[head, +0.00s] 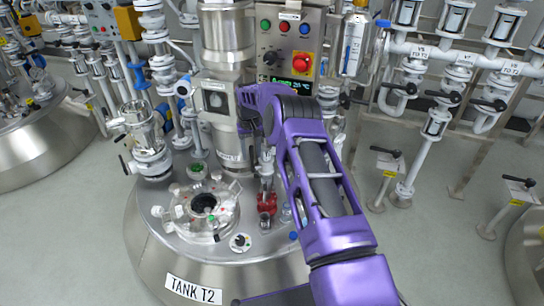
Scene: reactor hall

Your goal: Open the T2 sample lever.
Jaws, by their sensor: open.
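Tank T2 (190,262) stands in the middle of the head view, its name on a plate at the front. A red valve-like fitting (267,203) sits on its lid below a grey vertical fitting. A vertical cylinder (353,45) with a T2 label stands behind my arm at the upper right. I cannot tell which part is the sample lever; it may be hidden by my arm. My purple arm reaches up from the bottom right and bends left in front of the tank's central column. My gripper's fingers do not show; my wrist and forearm seem to hide them.
A control box (290,45) with buttons and a red emergency stop is behind my arm. White pipes with black-handled valves (398,88) fill the right. Low posts with black levers (386,152) stand on the floor. Another tank (40,150) is at left. Grey floor lies between.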

